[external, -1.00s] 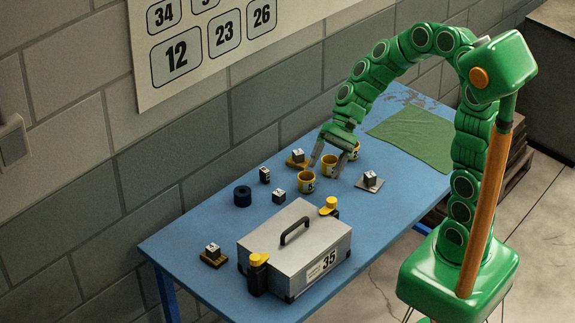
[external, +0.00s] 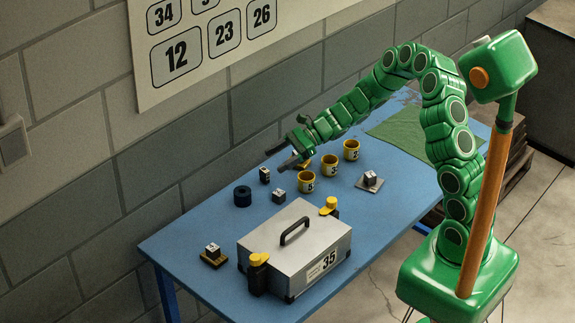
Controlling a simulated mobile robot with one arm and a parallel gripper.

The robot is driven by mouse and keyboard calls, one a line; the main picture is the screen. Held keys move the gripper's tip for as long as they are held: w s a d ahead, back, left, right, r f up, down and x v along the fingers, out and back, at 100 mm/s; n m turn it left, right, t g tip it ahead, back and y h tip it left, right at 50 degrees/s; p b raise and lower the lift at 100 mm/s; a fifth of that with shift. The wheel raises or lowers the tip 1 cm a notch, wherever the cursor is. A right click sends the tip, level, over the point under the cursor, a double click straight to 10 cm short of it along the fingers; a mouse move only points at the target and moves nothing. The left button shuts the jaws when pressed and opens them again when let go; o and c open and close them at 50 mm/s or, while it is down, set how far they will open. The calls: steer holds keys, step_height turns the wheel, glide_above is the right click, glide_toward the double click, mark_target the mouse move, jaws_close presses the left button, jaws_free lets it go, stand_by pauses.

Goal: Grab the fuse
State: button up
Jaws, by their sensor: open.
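I cannot tell for certain which thing is the fuse. Small dark blocks with pale marked faces stand on the blue table: one at the back (external: 265,175), one in front of it (external: 279,196), one on a grey plate at the right (external: 370,178) and one on a wooden plate at the left (external: 213,248). My gripper (external: 275,157) is open and empty, its fingers pointing left above the table's back edge, beyond the two loose blocks.
Three yellow numbered cups (external: 307,183) stand in a slanting row. A black roll (external: 242,196) stands left of the blocks. A grey case (external: 293,250) with yellow latches fills the front of the blue table (external: 190,238). A green cloth (external: 408,136) lies far right.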

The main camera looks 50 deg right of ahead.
mark_target(266, 170)
steer(key=w+d+f+m, duration=0.1)
steer(key=f, duration=0.1)
steer(key=w+d+f+m+t, duration=0.1)
steer(key=d+f, duration=0.1)
steer(key=w+d+f+m+t+h, duration=0.1)
steer(key=f+m, duration=0.1)
steer(key=shift+w+d+f, duration=0.35)
steer(key=shift+w+f, duration=0.05)
steer(key=shift+w+x, duration=0.2)
steer(key=shift+x, duration=3.65)
steer(key=shift+d, duration=0.1)
steer(key=shift+c, duration=0.3)
steer(key=c, duration=1)
